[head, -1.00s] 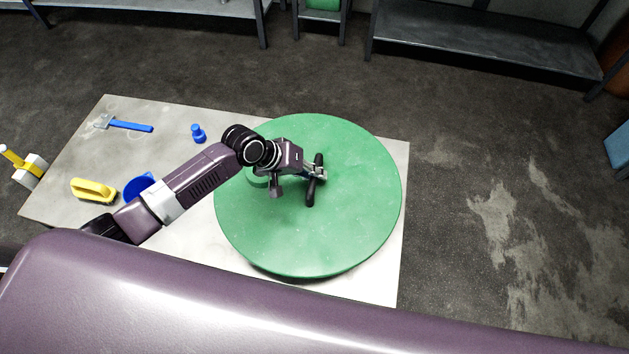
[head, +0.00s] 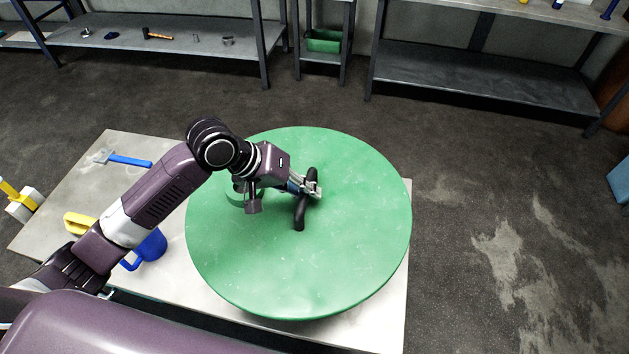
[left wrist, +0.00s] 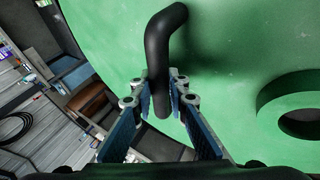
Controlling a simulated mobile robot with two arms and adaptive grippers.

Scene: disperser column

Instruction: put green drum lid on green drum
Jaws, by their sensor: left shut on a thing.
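The green drum lid (head: 350,230) is a large round disc with a black bar handle (head: 300,213) at its middle. My left gripper (head: 312,188) is shut on that handle. In the left wrist view the blue-padded fingers (left wrist: 164,100) close on the black handle (left wrist: 160,45), with the green lid (left wrist: 230,40) behind it. The lid appears raised above the table, and it covers much of the table's right part. The green drum cannot be made out. My right gripper is not in view.
The pale table (head: 60,190) holds a blue-handled scraper (head: 128,160), a yellow brush (head: 80,222) and a blue mug (head: 150,247). Shelves (head: 480,75) stand along the back wall, with a green bin (head: 323,41) between them.

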